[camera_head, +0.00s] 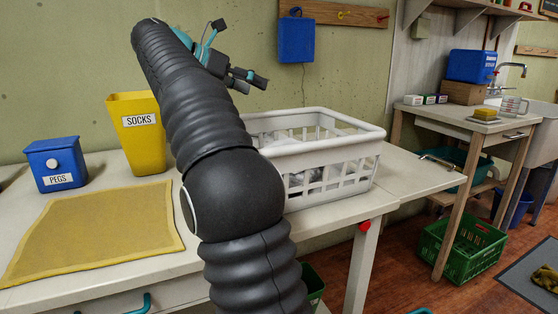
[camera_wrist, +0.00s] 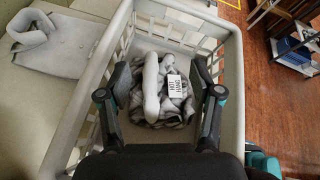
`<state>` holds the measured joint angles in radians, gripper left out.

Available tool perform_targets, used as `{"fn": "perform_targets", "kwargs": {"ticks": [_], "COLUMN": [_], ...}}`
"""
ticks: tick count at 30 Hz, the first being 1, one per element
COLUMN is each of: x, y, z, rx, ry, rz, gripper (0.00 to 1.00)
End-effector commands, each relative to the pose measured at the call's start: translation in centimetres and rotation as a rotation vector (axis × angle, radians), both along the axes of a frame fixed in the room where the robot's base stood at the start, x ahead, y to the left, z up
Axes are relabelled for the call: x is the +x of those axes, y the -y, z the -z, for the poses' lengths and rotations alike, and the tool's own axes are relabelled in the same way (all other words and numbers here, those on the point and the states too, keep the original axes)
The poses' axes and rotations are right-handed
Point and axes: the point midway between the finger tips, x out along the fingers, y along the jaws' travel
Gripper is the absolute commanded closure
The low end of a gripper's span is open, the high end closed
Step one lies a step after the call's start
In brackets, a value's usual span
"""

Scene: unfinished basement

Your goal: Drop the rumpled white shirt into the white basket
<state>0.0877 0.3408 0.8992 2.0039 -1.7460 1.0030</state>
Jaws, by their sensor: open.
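The white basket (camera_head: 330,160) is a slotted plastic crate on the white table, partly behind my arm. In the wrist view I look down into the basket (camera_wrist: 230,95). Pale cloth also shows through the basket's slots in the head view (camera_head: 308,176). My gripper (camera_wrist: 160,82) is open, its fingers to either side of the cloth in the picture; contact is not visible. In the head view my gripper (camera_head: 253,82) shows high behind my arm.
Another pale grey cloth (camera_wrist: 50,45) lies outside the basket. A yellow SOCKS bin (camera_head: 140,130), a blue PEGS box (camera_head: 58,165) and a yellow mat (camera_head: 95,230) are left of my arm. A blue box (camera_head: 296,40) hangs on the wall.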

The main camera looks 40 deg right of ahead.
Motion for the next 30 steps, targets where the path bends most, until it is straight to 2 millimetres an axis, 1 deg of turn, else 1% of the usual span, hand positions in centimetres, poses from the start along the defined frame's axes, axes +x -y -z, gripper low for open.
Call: {"fn": "perform_targets", "kwargs": {"ticks": [1, 3, 9, 13, 30], "x": [0.2, 0.3, 0.5, 0.5, 0.5], "y": [-0.9, -1.8, -3.4, -3.7, -3.8], "z": [-0.3, -0.8, -1.7, -1.8, -1.8], "rx": [0.001, 0.001, 0.000, 0.001, 0.001], "ry": [0.001, 0.001, -0.001, -0.001, 0.000], "rz": [-0.004, -0.003, 0.000, 0.000, -0.002], "gripper": [0.35, 0.35, 0.35, 0.35, 0.35]}}
